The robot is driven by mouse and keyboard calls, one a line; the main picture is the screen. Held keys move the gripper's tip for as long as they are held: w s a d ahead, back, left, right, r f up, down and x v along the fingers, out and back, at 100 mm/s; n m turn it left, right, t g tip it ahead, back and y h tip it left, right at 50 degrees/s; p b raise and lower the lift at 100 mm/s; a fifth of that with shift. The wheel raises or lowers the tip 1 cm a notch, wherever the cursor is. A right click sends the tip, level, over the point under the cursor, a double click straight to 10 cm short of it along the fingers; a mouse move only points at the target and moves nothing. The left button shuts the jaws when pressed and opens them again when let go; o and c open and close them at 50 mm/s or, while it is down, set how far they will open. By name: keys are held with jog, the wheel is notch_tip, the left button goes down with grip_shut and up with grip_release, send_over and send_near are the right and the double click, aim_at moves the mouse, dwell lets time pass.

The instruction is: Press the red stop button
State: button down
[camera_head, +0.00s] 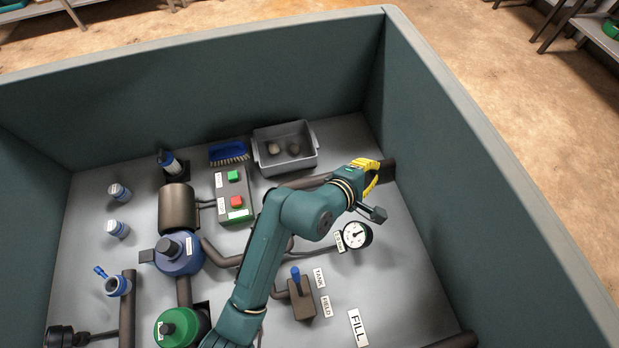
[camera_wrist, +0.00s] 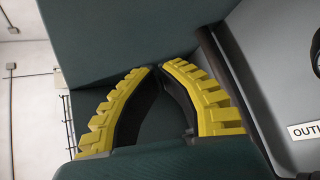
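The red stop button (camera_head: 237,201) sits on a grey control box (camera_head: 222,206) left of my arm in the head view. A green button (camera_head: 234,176) is above it on the same box. My gripper (camera_head: 374,176), with yellow ridged fingers, is well to the right of the box, near the right wall of the bay. In the wrist view the two yellow fingers of my gripper (camera_wrist: 157,67) converge until their tips almost meet, with nothing held between them. The red button is not visible in the wrist view.
My arm crosses the bay right of the box. A grey bin (camera_head: 262,166) with two round items and a blue brush (camera_head: 229,152) lie behind the box. A gauge (camera_head: 356,235), a blue-handled valve (camera_head: 302,300) and a brown cylinder (camera_head: 177,209) stand nearby. High teal walls (camera_head: 200,85) enclose the bay.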

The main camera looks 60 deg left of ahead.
jog(key=s+a+f+n+g+y+p, duration=0.1)
jog(key=s+a+f+n+g+p, duration=0.1)
jog(key=s+a, duration=0.4)
jog(key=s+a+f+n+g+y+p, duration=0.1)
jog(key=s+a+f+n, duration=0.4)
jog(key=s, duration=1)
jog(key=s+a+f+n+g+y+p, duration=0.1)
jog(key=s+a+f+n+g+p, duration=0.1)
jog(key=s+a, duration=0.6)
jog(key=s+f+n+g, duration=0.1)
jog(key=s+n, duration=0.1)
jog(key=s, duration=0.1)
jog(key=shift+s+a+f+g+p, duration=0.15)
jog(key=shift+a+f+g+p, duration=0.15)
jog(key=shift+p, duration=0.1)
jog(key=b, duration=0.9)
send_over(235, 198)
notch_tip(235, 198, down, 7)
jog(key=shift+r, duration=0.1)
jog(key=shift+f, duration=0.95)
jog(key=shift+f, duration=0.45)
